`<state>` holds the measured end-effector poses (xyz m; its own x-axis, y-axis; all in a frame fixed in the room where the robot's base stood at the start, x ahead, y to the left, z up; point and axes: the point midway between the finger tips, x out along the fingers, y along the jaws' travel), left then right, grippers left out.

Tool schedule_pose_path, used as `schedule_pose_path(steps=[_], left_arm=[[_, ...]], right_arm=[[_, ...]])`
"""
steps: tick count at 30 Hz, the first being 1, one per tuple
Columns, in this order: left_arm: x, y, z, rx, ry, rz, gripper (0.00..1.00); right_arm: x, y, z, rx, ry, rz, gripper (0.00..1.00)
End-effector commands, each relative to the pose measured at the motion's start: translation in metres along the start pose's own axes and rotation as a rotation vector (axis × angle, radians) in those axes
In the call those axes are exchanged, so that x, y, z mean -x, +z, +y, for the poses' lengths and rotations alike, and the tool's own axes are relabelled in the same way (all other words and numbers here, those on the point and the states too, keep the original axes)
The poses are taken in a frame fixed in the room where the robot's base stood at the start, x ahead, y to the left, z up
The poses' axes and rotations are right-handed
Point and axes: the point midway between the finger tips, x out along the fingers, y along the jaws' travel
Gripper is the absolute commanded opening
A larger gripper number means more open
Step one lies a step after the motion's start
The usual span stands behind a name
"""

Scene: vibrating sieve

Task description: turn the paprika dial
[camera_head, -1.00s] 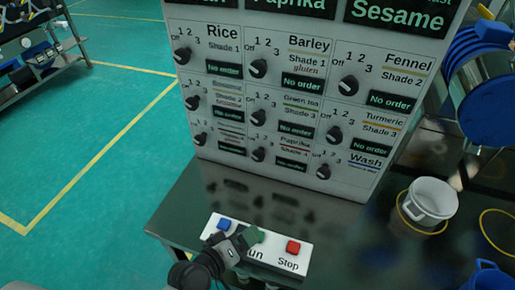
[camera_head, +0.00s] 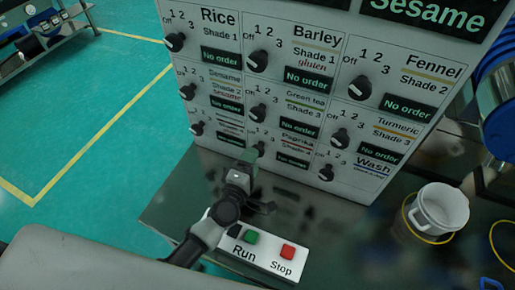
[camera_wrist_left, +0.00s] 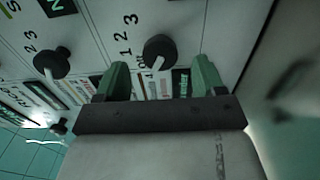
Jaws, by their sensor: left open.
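The paprika dial (camera_head: 258,148) is a dark knob in the middle of the bottom row on the white panel, left of the Paprika Shade label (camera_head: 297,139). My left gripper (camera_head: 249,158) is at the panel, just below and in front of this dial, partly covering that area. In the left wrist view its two green fingertips (camera_wrist_left: 160,80) are spread apart with nothing between them. A dark dial with a pale pointer line (camera_wrist_left: 159,50), apparently the paprika dial, lies ahead between the fingertips, not gripped. I cannot tell the exact gap to it. My right gripper is not in view.
Other dials, such as the Wash dial (camera_head: 326,172) and the green tea dial (camera_head: 259,112), sit close by. A Run/Stop box (camera_head: 262,258) lies on the dark table (camera_head: 330,225) below. A white pot (camera_head: 440,208) stands at the right.

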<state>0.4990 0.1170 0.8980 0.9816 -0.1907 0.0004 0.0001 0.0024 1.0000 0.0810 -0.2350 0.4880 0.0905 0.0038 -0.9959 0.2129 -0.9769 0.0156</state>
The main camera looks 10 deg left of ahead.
Motion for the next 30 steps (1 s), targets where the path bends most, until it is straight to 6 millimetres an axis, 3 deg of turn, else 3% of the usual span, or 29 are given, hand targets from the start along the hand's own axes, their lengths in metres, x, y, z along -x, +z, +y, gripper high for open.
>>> schedule_pose_path(steps=[3,7,19,28,30], left_arm=[[-0.022,0.0,0.001,-0.002,0.001,-0.001,0.7],[-0.036,0.0,0.0,-0.002,0.0,0.0,0.7],[-0.044,0.0,0.0,-0.002,0.0,-0.001,0.7],[-0.044,0.0,0.0,-0.002,-0.001,-0.001,0.25],[-0.044,0.0,0.0,-0.002,-0.001,-0.001,0.21]], right_arm=[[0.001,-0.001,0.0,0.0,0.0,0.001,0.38],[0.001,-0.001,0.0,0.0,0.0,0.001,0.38],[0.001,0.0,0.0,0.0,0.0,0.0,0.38],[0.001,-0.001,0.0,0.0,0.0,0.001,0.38],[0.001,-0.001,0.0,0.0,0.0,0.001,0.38]])
